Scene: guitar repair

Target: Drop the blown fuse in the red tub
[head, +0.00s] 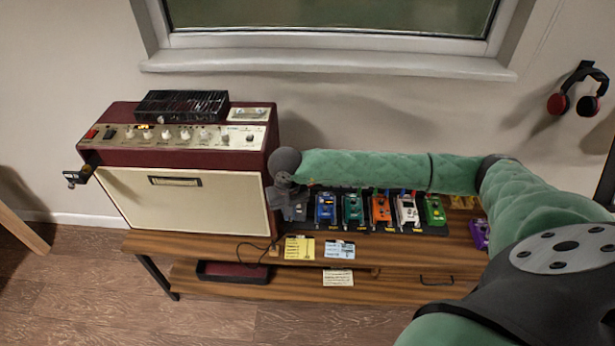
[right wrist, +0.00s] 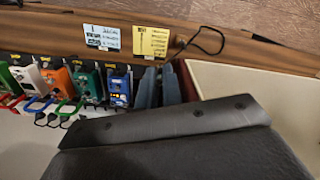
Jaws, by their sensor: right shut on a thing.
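My right gripper (head: 287,203) is just right of the amplifier, low in front of its right side, near the left end of the pedal row. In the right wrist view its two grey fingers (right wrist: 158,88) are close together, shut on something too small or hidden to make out. No fuse shows clearly in either view. A shallow dark tub with a red inside (head: 232,272) sits on the lower shelf, below and left of the gripper. My left gripper is not in view.
The maroon amplifier (head: 180,195) stands on the wooden bench (head: 440,262). A small black bracket-like part (head: 76,178) sticks out at its left. Several pedals (head: 352,208) stand right of my gripper. Yellow (head: 299,248) and blue notes lie along the bench front, near a black cable.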

